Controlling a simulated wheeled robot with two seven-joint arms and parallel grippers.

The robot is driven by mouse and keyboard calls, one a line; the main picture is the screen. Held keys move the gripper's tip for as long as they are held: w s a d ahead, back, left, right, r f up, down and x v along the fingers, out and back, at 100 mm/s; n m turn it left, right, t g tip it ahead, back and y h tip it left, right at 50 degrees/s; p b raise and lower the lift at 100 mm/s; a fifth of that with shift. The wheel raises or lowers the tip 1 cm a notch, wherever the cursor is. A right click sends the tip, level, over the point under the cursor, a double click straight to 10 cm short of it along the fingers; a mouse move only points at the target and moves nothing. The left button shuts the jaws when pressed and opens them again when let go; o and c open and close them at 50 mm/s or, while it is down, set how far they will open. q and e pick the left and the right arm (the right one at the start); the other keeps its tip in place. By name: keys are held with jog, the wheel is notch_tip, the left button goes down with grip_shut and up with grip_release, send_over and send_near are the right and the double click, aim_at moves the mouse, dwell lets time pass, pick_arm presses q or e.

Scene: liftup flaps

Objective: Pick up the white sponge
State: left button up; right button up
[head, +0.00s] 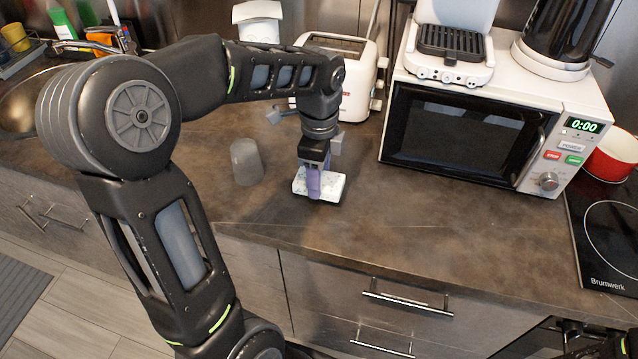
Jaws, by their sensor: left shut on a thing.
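The white sponge (334,187) is a pale, speckled block with a dark underside, on or just above the brown countertop left of the microwave. My left gripper (314,182) points down at it from above, its purple fingers shut on the sponge. The fingers hide the sponge's middle. Whether the sponge touches the counter is hard to tell. Dark parts of my right arm (608,346) show at the bottom right corner, cut off by the frame edge, and the state of that gripper is not clear.
A grey cup (246,162) stands just left of the sponge. A white toaster (352,85) is behind it. The microwave (455,130) stands to the right, with a hob (606,225) and red pot (612,157) beyond. The counter in front is clear.

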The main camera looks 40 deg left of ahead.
pick_arm(q)
notch_tip(320, 180, up, 7)
jog(key=shift+f, duration=0.1)
dwell(0.9)
